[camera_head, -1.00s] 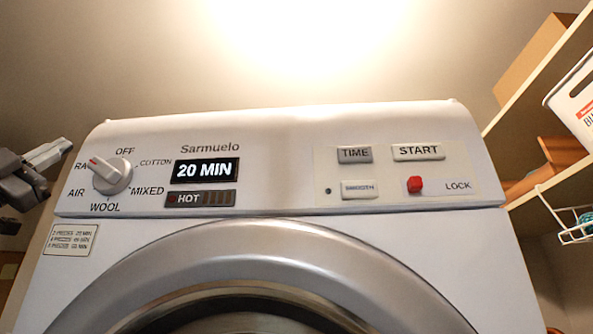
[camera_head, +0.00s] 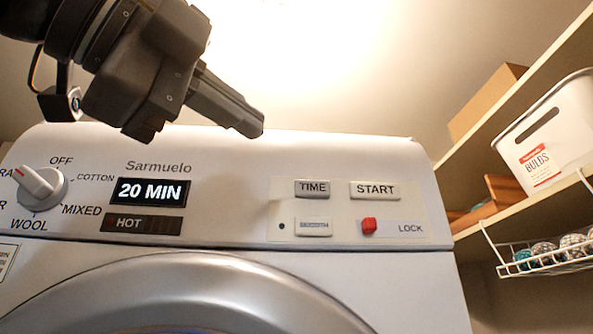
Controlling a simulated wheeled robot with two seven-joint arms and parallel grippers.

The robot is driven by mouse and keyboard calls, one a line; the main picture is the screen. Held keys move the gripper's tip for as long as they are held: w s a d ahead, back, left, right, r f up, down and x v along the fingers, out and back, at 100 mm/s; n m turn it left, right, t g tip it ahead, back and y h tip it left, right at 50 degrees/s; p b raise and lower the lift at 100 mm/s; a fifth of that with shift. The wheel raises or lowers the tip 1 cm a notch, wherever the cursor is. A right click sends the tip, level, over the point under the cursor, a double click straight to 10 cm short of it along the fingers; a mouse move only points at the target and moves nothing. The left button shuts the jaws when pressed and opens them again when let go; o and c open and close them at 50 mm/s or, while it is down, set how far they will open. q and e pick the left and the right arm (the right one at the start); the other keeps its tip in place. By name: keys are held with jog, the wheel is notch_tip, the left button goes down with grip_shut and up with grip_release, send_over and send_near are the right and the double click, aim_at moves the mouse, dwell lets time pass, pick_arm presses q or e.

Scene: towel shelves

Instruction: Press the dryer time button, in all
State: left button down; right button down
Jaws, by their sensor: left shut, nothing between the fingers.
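The dryer's grey TIME button (camera_head: 312,188) is on the right part of the white control panel (camera_head: 235,200), left of the START button (camera_head: 375,190). The dryer display (camera_head: 150,192) reads 20 MIN. My left gripper (camera_head: 258,128) is shut and empty. It comes in from the upper left, and its tip shows above and left of the TIME button, near the panel's top edge. The tip is apart from the button in the picture. My right gripper is not in view.
The SMOOTH button (camera_head: 313,228) and red LOCK switch (camera_head: 369,225) sit below the TIME button. The dial (camera_head: 40,188) is at the left. Shelves at the right hold a white BULBS bin (camera_head: 548,135) and a wire basket (camera_head: 545,264).

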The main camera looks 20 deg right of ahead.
pick_arm(q)
jog(key=shift+d, duration=0.1)
jog(key=p, duration=0.6)
send_near(323, 186)
jog(key=s+d, duration=0.1)
jog(key=d, duration=0.2)
jog(key=w+p, duration=0.1)
jog(key=w+d+p, duration=0.1)
jog(key=shift+w+d+r, duration=0.2)
jog(key=shift+w+d, duration=0.15)
jog(key=shift+w, duration=0.05)
jog(key=shift+w+f+p, duration=0.2)
jog(key=shift+w+p, duration=0.35)
jog(key=shift+w, duration=0.05)
jog(key=shift+s+d, duration=0.1)
jog(key=shift+d, duration=0.05)
